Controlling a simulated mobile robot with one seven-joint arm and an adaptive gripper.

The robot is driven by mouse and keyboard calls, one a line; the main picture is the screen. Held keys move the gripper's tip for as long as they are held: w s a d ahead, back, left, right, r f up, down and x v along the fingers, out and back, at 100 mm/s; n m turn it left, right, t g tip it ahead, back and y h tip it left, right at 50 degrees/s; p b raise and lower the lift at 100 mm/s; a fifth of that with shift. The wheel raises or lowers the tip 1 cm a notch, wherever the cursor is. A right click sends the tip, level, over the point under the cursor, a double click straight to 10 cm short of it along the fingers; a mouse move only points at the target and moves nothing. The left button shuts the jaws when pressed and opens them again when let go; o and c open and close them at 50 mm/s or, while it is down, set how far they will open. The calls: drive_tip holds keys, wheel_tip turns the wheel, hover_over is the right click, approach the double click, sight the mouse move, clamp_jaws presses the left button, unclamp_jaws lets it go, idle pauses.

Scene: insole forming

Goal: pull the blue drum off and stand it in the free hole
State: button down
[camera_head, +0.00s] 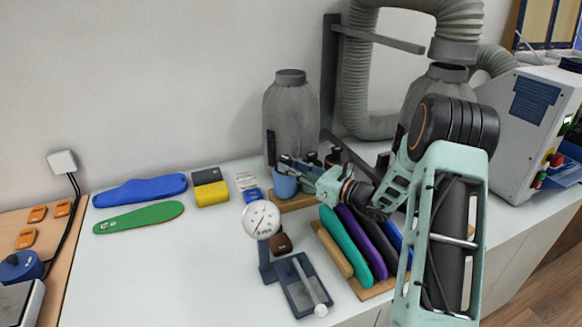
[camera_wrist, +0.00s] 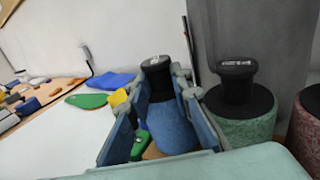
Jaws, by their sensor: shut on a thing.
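The blue drum (camera_wrist: 172,128) has a rough blue body and a black neck and cap. It sits between the fingers of my gripper (camera_wrist: 155,100), which is shut on it. In the head view the blue drum (camera_head: 284,186) shows at the left end of a wooden base (camera_head: 292,204), with my gripper (camera_head: 290,166) at its top. I cannot tell whether it touches the base. The free hole cannot be made out; my gripper and the drum cover part of the base.
A green drum (camera_wrist: 243,125) and a reddish drum (camera_wrist: 308,125) stand close on the right in the wrist view. A grey canister (camera_head: 291,115) stands behind. A dial gauge (camera_head: 261,220) and a rack of coloured insoles (camera_head: 345,240) are in front.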

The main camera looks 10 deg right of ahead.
drive_tip(key=shift+f+b, duration=0.3)
drive_tip(key=shift+b, duration=0.05)
idle(0.4)
drive_tip(key=c, duration=1.4)
unclamp_jaws()
drive_tip(key=shift+s+r+p, duration=0.25)
drive_tip(key=shift+r+p, duration=0.7)
drive_tip(key=shift+r, duration=0.55)
drive_tip(key=shift+s+r+p, duration=0.2)
drive_tip(key=shift+r+p, duration=0.75)
drive_tip(key=shift+r, duration=0.55)
drive_tip(key=v, duration=1)
drive_tip(key=shift+r+p, duration=0.2)
drive_tip(key=shift+p, duration=0.2)
